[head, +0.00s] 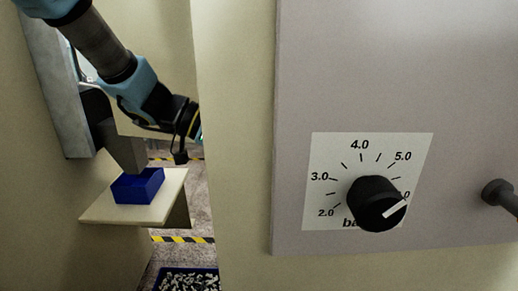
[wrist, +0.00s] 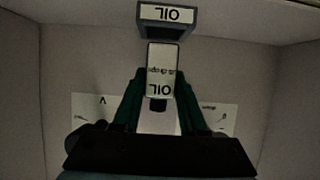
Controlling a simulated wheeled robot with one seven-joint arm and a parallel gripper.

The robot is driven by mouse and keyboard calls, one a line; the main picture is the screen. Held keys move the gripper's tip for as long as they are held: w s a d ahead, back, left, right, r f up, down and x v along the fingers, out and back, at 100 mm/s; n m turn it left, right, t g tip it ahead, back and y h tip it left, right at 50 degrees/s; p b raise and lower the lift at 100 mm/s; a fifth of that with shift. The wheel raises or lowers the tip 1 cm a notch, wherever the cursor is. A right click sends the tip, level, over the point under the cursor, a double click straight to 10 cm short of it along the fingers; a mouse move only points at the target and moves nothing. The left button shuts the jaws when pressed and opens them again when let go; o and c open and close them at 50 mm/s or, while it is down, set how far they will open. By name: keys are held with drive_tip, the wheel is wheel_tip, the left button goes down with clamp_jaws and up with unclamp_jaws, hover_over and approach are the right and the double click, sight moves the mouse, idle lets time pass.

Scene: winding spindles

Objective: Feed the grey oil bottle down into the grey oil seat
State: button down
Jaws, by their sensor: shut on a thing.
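In the wrist view the grey oil bottle (wrist: 162,58) is between the two green fingers of my gripper (wrist: 160,88), which is shut on it. Its pale label reads OIL, upside down in the picture, and a dark cap-like end points toward my palm. The grey oil seat (wrist: 167,31), a dark-rimmed box with an OIL label, is just beyond the bottle's far end. The two nearly meet in the picture; I cannot tell whether they touch. In the head view my gripper, bottle and seat are hidden behind the pale panel edge.
In the head view a grey panel with a black dial (head: 375,203) fills the right, with a dark knob (head: 497,193) beside it. A blue-rimmed bin (head: 186,270) is below. Pale walls enclose the wrist view.

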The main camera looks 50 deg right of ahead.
drive_tip(key=shift+f+b, duration=0.4)
drive_tip(key=shift+f, duration=1.15)
drive_tip(key=shift+c, duration=1.8)
unclamp_jaws()
drive_tip(key=b+v, duration=0.3)
drive_tip(key=v, duration=0.7)
drive_tip(key=shift+w+a+r, duration=0.2)
drive_tip(key=shift+w+a, duration=0.05)
